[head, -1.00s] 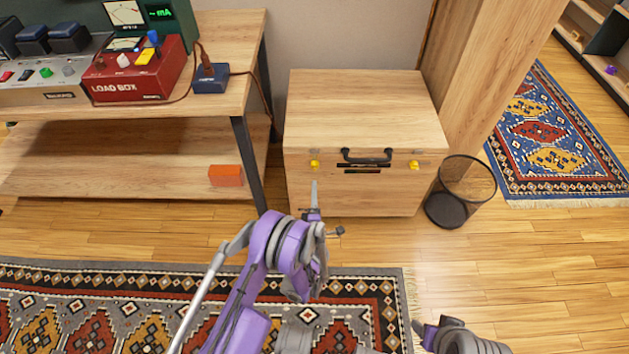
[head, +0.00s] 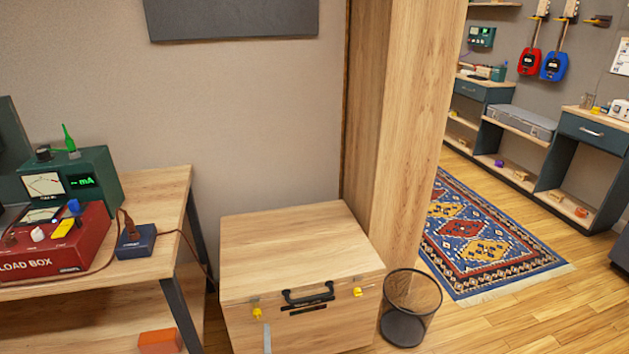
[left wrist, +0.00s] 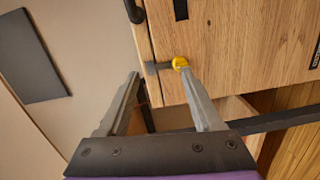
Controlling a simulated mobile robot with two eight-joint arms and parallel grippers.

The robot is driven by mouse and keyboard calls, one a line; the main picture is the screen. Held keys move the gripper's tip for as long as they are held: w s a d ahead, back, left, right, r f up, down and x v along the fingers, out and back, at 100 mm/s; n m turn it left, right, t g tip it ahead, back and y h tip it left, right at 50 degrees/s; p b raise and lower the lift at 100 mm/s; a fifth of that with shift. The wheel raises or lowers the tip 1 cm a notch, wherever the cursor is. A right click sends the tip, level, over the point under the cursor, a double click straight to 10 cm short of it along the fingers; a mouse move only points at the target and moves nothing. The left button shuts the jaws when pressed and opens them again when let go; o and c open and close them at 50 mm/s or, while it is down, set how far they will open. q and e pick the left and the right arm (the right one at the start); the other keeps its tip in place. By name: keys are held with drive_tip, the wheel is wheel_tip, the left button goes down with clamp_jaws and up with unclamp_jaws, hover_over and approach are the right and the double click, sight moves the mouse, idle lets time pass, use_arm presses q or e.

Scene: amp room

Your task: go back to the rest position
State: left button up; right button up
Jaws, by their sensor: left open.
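My left gripper (head: 267,340) shows only as a grey fingertip at the bottom edge of the head view, in front of the wooden chest's front. In the left wrist view, my left gripper (left wrist: 160,72) is open with nothing between its fingers. One fingertip lies beside or over a yellow latch knob (left wrist: 180,62) in that view; I cannot tell whether they touch. My right gripper is not in view.
The wooden chest (head: 300,240) has its lid down, a black handle (head: 308,296) and yellow latches. A mesh bin (head: 411,305) stands right of it. A workbench (head: 150,200) with a red load box (head: 60,245) is left. Floor is clear at lower right.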

use_arm(q)
drive_tip(key=s+d+r+m+g+h, duration=0.2)
drive_tip(key=s+r+m+h, duration=0.1)
drive_tip(key=r+m, duration=0.4)
drive_tip(key=s+d+r+m+g+h, duration=0.2)
drive_tip(key=s+r+m+h, duration=0.15)
drive_tip(key=r, duration=0.55)
drive_tip(key=s+a+m+g+y, duration=0.1)
drive_tip(key=s+a+m+g, duration=0.15)
drive_tip(key=s, duration=0.75)
drive_tip(key=s+a+m+g+y, duration=0.1)
drive_tip(key=s+a+m+g, duration=0.15)
drive_tip(key=s, duration=0.75)
drive_tip(key=s+a+m+g+y, duration=0.1)
drive_tip(key=s+m+g, duration=0.3)
drive_tip(key=s, duration=0.7)
wheel_tip(320, 180, up, 28)
drive_tip(key=t+p, duration=0.1)
drive_tip(key=p, duration=2.3)
drive_tip(key=shift+w+f, duration=0.2)
drive_tip(key=shift+w, duration=0.25)
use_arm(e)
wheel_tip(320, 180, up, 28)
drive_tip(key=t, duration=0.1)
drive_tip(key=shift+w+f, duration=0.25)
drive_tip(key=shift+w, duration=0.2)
